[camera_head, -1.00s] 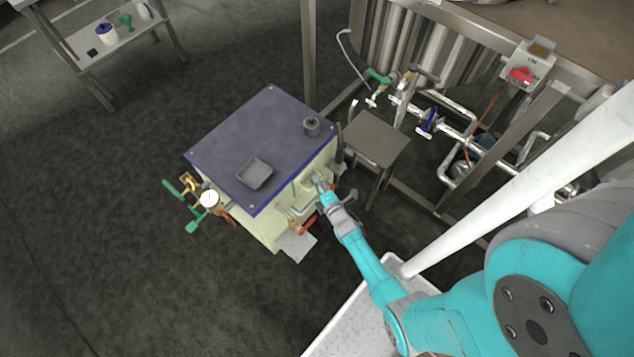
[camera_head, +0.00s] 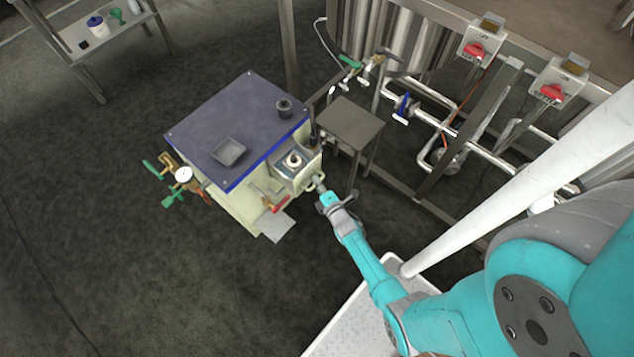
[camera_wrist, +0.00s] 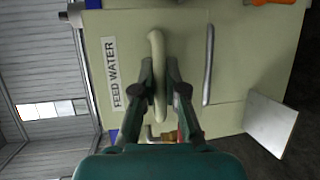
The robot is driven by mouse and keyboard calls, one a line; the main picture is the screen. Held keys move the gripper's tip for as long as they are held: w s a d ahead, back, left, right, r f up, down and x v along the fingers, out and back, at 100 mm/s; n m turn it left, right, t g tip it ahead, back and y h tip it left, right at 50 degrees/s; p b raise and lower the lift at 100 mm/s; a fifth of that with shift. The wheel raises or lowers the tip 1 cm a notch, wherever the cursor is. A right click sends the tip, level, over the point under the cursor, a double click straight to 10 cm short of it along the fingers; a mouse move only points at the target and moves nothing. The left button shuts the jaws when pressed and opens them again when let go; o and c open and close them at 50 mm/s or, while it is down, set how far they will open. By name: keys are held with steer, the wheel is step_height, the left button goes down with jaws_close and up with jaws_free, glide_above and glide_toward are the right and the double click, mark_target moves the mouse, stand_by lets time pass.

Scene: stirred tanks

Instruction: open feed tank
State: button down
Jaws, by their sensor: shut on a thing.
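The feed tank (camera_head: 313,165) is a cream box that slides like a drawer from the side of the cream cabinet. It stands pulled out, and its open top shows a round white and dark part (camera_head: 293,160) inside. In the wrist view its front panel (camera_wrist: 190,45) carries a "FEED WATER" label (camera_wrist: 111,72) and a pale bar handle (camera_wrist: 156,45). My gripper (camera_head: 318,188) is at the front of the tank. In the wrist view my gripper (camera_wrist: 159,85) has its fingers on both sides of the handle, shut on it.
The cabinet's blue top (camera_head: 235,125) holds a grey tray (camera_head: 229,151). A red-handled valve (camera_head: 275,205) and a pale plate (camera_head: 275,225) are at its near side. A small metal table (camera_head: 350,125) stands close behind the tank.

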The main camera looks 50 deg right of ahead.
steer(key=shift+s, duration=0.2)
steer(key=c, duration=1.2)
jaws_free()
steer(key=v, duration=1.2)
